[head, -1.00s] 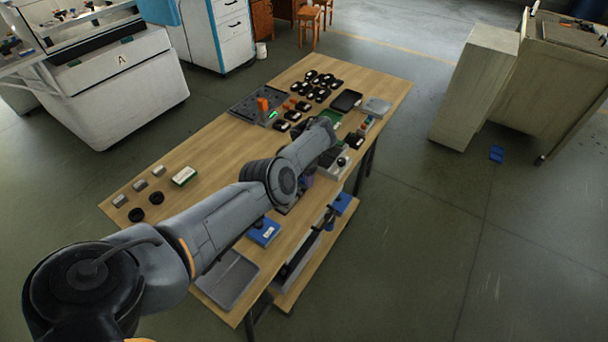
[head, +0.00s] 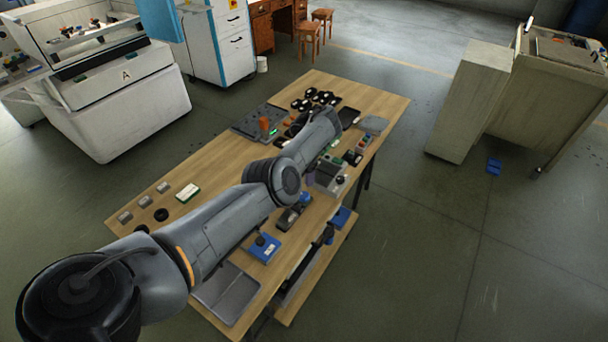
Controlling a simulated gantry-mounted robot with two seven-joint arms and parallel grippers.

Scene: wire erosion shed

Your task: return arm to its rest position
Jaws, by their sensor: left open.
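My left arm comes in from the lower left and reaches over the wooden workbench (head: 233,170). Its far end is over the back half of the bench. My left gripper (head: 297,125) is mostly hidden behind the wrist, and only dark parts of it show near the dark grey tray (head: 247,122). It is open, and I see nothing held in it. Whether it touches anything on the bench cannot be told. My right arm and gripper are not in view.
Several black round parts (head: 320,97) lie at the back of the bench. A grey-green device (head: 328,178) and a blue box (head: 263,248) are close by the arm. A shallow grey tray (head: 226,292) lies at the front.

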